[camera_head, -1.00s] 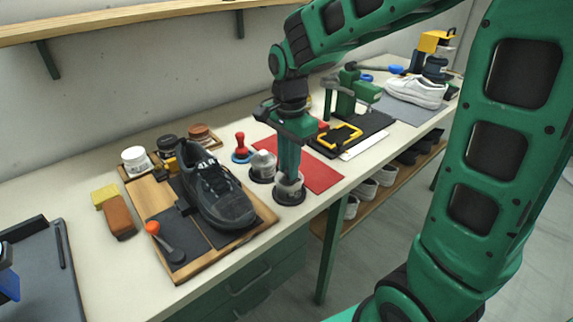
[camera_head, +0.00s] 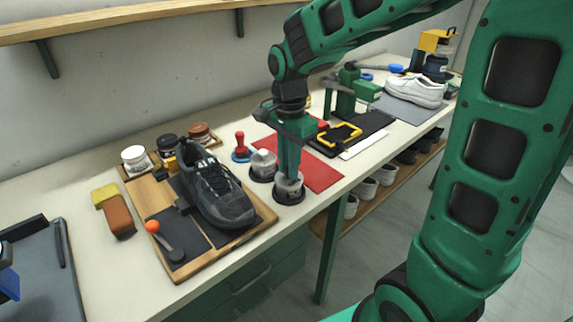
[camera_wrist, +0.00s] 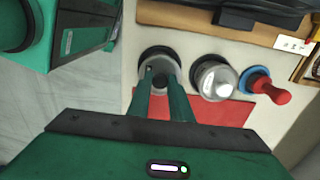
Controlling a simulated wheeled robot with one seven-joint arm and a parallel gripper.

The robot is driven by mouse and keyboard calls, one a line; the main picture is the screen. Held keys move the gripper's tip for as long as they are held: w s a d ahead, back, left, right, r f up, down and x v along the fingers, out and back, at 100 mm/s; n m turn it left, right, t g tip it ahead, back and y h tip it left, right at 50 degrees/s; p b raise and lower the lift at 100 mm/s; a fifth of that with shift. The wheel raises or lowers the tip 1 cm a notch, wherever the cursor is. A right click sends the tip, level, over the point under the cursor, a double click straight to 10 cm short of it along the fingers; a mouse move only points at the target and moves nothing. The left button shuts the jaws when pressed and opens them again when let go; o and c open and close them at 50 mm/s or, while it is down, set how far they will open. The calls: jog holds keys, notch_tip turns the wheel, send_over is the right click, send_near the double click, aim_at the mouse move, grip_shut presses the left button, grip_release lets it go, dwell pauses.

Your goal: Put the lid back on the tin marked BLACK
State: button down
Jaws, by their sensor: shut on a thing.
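My gripper (camera_wrist: 164,92) points down with its green fingers shut on a silver, lid-like piece (camera_head: 288,184). This piece sits at a round black base (camera_head: 288,197) near the front edge of the bench. In the wrist view the silver top (camera_wrist: 158,64) shows inside the black rim (camera_wrist: 160,50), between the fingertips. I cannot tell whether it rests fully on the base. Just behind and left stands a similar silver piece (camera_head: 263,162) on a black base; it is right of my fingers in the wrist view (camera_wrist: 216,78). No BLACK marking is readable on either.
A red mat (camera_head: 318,175) lies under and beside the fingers. A red-handled blue stamp-like tool (camera_head: 240,150) stands behind. A wooden board (camera_head: 180,274) with a black shoe (camera_head: 215,190) is to the left, with small jars (camera_head: 134,158) behind it. A green clamp (camera_head: 350,88) stands farther right.

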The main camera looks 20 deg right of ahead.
dwell(0.3)
jog(key=c, duration=1)
grip_release()
jog(key=shift+c, duration=0.2)
jog(key=shift+r, duration=3.5)
grip_shut()
